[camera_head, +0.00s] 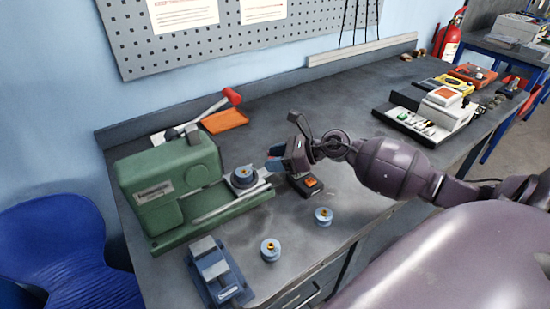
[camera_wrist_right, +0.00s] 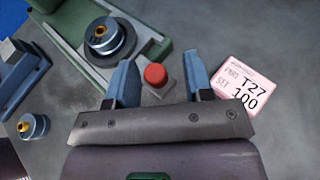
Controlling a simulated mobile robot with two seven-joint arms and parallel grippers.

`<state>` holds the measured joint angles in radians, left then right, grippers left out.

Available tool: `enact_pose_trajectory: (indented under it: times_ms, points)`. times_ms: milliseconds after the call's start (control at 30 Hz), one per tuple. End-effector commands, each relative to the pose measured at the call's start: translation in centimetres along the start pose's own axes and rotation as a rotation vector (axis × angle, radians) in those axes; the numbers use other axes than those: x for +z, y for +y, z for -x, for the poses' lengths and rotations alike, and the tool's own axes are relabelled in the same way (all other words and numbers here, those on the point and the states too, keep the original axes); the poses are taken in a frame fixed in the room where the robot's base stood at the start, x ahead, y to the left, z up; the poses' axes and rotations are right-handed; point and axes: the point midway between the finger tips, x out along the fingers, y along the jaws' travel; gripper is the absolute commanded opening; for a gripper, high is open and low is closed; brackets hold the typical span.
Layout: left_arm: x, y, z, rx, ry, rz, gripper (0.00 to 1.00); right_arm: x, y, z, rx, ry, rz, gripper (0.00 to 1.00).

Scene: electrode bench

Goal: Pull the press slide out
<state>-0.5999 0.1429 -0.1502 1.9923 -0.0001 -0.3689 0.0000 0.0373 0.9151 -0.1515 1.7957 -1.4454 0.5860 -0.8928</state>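The green press (camera_head: 165,190) stands on the bench at the left. A round blue-grey holder with a brass centre (camera_head: 243,177) sits at the slide end (camera_head: 262,180) on the press's right side. The holder also shows at the top of the right wrist view (camera_wrist_right: 108,40), beside the green bed (camera_wrist_right: 150,35). My right gripper (camera_head: 275,158) is just right of the slide end. Its two blue fingers are apart in the right wrist view (camera_wrist_right: 160,80), with a red knob (camera_wrist_right: 155,76) between and beyond them. Contact cannot be told. My left gripper is not in view.
Two loose blue holders (camera_head: 270,250) (camera_head: 323,216) and a blue vice-like fixture (camera_head: 213,272) stand in front of the press. A red-knobbed lever (camera_head: 232,97) rises behind it. A printed card (camera_wrist_right: 246,84) lies right of the fingers. Instruments (camera_head: 435,115) are at the back right.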

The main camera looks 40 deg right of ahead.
Motion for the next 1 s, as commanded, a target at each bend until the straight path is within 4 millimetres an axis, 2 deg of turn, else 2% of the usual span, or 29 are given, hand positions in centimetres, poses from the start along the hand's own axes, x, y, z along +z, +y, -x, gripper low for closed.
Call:
enact_pose_trajectory:
  times_ms: [167,267,700,1000]
  points:
    - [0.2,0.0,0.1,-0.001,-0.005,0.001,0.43,0.0,0.1,0.2,0.001,0.000,-0.001,0.48]
    - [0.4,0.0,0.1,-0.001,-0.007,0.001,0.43,-0.1,0.1,0.9,0.001,0.000,-0.003,0.48]
    - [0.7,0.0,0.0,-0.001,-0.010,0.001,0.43,-0.1,0.0,8.1,-0.001,0.003,0.000,0.48]
    - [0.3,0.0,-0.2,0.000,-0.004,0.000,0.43,-0.1,0.0,10.6,-0.001,0.001,-0.001,0.48]
